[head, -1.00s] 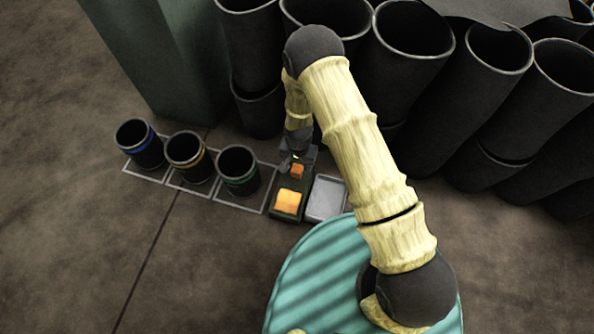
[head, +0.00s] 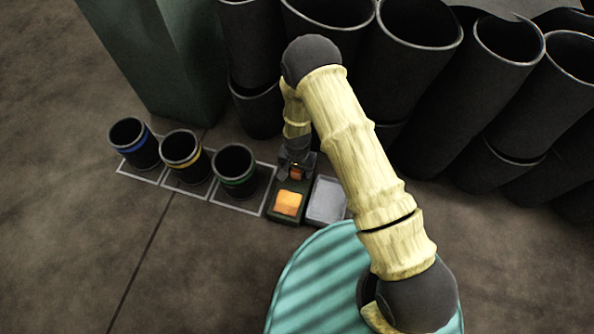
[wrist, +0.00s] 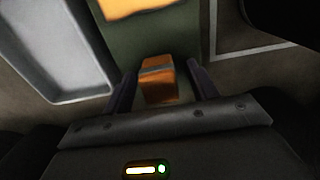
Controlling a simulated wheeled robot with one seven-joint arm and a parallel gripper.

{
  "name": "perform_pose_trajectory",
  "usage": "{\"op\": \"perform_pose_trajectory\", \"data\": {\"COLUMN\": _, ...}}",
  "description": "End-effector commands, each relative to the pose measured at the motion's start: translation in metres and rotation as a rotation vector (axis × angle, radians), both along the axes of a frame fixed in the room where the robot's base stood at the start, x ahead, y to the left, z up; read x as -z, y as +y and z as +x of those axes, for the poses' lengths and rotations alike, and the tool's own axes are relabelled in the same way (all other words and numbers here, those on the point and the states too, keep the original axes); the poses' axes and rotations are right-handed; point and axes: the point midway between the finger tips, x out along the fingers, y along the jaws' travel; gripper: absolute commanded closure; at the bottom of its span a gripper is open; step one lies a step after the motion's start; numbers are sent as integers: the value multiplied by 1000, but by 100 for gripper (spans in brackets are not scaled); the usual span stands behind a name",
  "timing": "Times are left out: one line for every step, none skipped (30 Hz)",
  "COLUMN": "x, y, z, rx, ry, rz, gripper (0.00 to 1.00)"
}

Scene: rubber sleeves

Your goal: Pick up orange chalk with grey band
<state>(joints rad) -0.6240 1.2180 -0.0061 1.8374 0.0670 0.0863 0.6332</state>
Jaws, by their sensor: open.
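The orange chalk with a grey band (wrist: 158,82) stands between the two fingers of my open gripper (wrist: 162,84) in the wrist view. A small gap shows on each side of it, so the fingers do not appear to touch it. In the head view the chalk (head: 296,173) is a small orange patch, mostly covered by my gripper (head: 296,168). The chalk is on the dark green tray (head: 272,213), toward its far end. A larger bright orange block (head: 288,203) lies on the nearer part of the same tray.
A grey shallow tray (head: 326,200) lies just right of the green one. Three dark cups, with blue (head: 136,144), yellow (head: 184,158) and green (head: 236,171) bands, stand in outlined squares to the left. Large dark sleeves (head: 420,60) crowd the back. Floor at left is clear.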

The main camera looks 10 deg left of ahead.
Motion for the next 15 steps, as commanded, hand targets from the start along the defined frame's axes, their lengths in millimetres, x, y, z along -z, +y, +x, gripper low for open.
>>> {"op": "perform_pose_trajectory", "data": {"x": 0, "y": 0, "z": 0, "rx": 0, "ry": 0, "rz": 0, "gripper": 42}}
{"op": "perform_pose_trajectory", "data": {"x": 0, "y": 0, "z": 0, "rx": 0, "ry": 0, "rz": 0, "gripper": 44}}
{"op": "perform_pose_trajectory", "data": {"x": 0, "y": 0, "z": 0, "rx": 0, "ry": 0, "rz": 0, "gripper": 52}}
{"op": "perform_pose_trajectory", "data": {"x": 0, "y": 0, "z": 0, "rx": 0, "ry": 0, "rz": 0, "gripper": 58}}
{"op": "perform_pose_trajectory", "data": {"x": 0, "y": 0, "z": 0, "rx": 0, "ry": 0, "rz": 0, "gripper": 63}}
{"op": "perform_pose_trajectory", "data": {"x": 0, "y": 0, "z": 0, "rx": 0, "ry": 0, "rz": 0, "gripper": 71}}
{"op": "perform_pose_trajectory", "data": {"x": 0, "y": 0, "z": 0, "rx": 0, "ry": 0, "rz": 0, "gripper": 77}}
{"op": "perform_pose_trajectory", "data": {"x": 0, "y": 0, "z": 0, "rx": 0, "ry": 0, "rz": 0, "gripper": 83}}
{"op": "perform_pose_trajectory", "data": {"x": 0, "y": 0, "z": 0, "rx": 0, "ry": 0, "rz": 0, "gripper": 91}}
{"op": "perform_pose_trajectory", "data": {"x": 0, "y": 0, "z": 0, "rx": 0, "ry": 0, "rz": 0, "gripper": 91}}
{"op": "perform_pose_trajectory", "data": {"x": 0, "y": 0, "z": 0, "rx": 0, "ry": 0, "rz": 0, "gripper": 95}}
{"op": "perform_pose_trajectory", "data": {"x": 0, "y": 0, "z": 0, "rx": 0, "ry": 0, "rz": 0, "gripper": 95}}
{"op": "perform_pose_trajectory", "data": {"x": 0, "y": 0, "z": 0, "rx": 0, "ry": 0, "rz": 0, "gripper": 95}}
{"op": "perform_pose_trajectory", "data": {"x": 0, "y": 0, "z": 0, "rx": 0, "ry": 0, "rz": 0, "gripper": 95}}
{"op": "perform_pose_trajectory", "data": {"x": 0, "y": 0, "z": 0, "rx": 0, "ry": 0, "rz": 0, "gripper": 95}}
